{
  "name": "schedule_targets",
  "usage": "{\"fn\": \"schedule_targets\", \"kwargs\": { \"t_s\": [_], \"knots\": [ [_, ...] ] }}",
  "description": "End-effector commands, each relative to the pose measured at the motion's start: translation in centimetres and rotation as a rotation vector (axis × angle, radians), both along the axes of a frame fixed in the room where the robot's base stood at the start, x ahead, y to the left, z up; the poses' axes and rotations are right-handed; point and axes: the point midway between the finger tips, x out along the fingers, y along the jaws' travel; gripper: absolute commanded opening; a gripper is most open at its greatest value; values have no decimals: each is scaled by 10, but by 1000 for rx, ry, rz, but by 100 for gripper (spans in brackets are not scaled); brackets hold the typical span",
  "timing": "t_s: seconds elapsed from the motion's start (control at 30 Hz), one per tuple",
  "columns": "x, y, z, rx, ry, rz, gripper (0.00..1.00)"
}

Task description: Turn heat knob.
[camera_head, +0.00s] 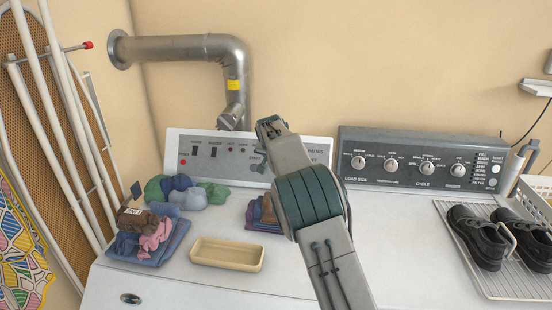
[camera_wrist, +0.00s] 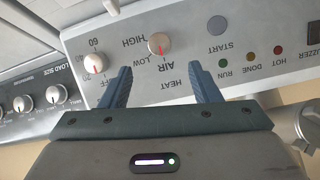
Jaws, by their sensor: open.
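The heat knob (camera_wrist: 160,44) is a round whitish knob with a red mark on the light dryer panel (camera_wrist: 115,45), which appears upside down in the wrist view. Its mark points down in that picture, near the word AIR; LOW and HIGH are printed to the left. My gripper (camera_wrist: 160,68) is open, its two blue-grey fingers apart, with the knob beyond the gap between the tips. The fingers do not appear to touch it. In the head view my gripper (camera_head: 263,146) is in front of the dryer panel (camera_head: 318,150), and my arm hides the knob.
A timer knob (camera_wrist: 94,64) sits left of the heat knob in the wrist view. A start button (camera_wrist: 217,25) is on the other side. A dark washer panel (camera_head: 420,158) stands right. Folded clothes (camera_head: 150,240), a beige tray (camera_head: 228,254) and black shoes (camera_head: 480,238) lie on the machines.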

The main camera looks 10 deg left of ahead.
Motion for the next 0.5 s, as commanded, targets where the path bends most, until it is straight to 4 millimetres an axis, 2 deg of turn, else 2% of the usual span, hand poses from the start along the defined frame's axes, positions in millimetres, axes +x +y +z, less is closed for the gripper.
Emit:
{"fn": "schedule_targets", "kwargs": {
  "t_s": [0.2,0.5],
  "knots": [
    [-20,1,23,0,-1,1,56],
    [-27,0,33,-1,0,-1,56]
  ]
}}
